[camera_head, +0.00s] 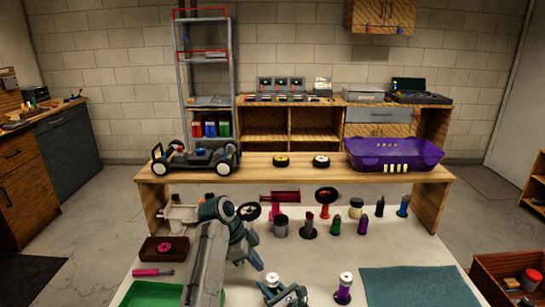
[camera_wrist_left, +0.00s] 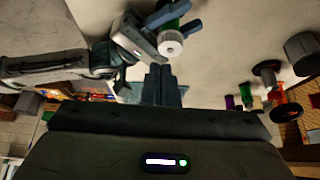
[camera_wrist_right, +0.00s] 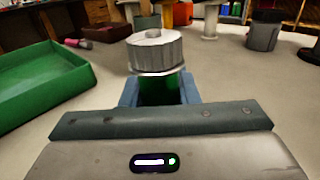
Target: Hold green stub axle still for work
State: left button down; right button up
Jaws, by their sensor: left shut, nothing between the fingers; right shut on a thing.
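The green stub axle has a green body (camera_wrist_right: 160,92) and a ribbed white hub on top (camera_wrist_right: 154,52). My right gripper (camera_head: 288,297) is shut around its green body and holds it upright; only the white hub (camera_head: 272,281) shows clearly in the head view. The left wrist view shows the green body (camera_wrist_left: 168,22) between the blue right fingers. My left gripper (camera_head: 256,262) is shut and empty, its fingertips pointing down just behind and left of the axle. The left fingers (camera_wrist_left: 160,85) appear close to the white hub but apart from it.
A purple stub axle (camera_head: 344,290) stands to the right, by a teal mat (camera_head: 417,287). A green tray (camera_head: 158,294) lies at the left, with a pink-handled tool (camera_head: 152,272) behind it. Several bottles and cups stand at the back; a car chassis (camera_head: 195,160) is on the raised shelf.

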aim_at(272, 279)
pick_arm(q)
notch_tip(272, 279, down, 6)
jog(key=shift+f, duration=0.2)
jog(key=shift+w+d, duration=0.2)
jog(key=shift+d, duration=0.05)
dwell(0.9)
jog(key=shift+w+a, duration=0.1)
jog(key=shift+w, duration=1.1)
dwell(0.5)
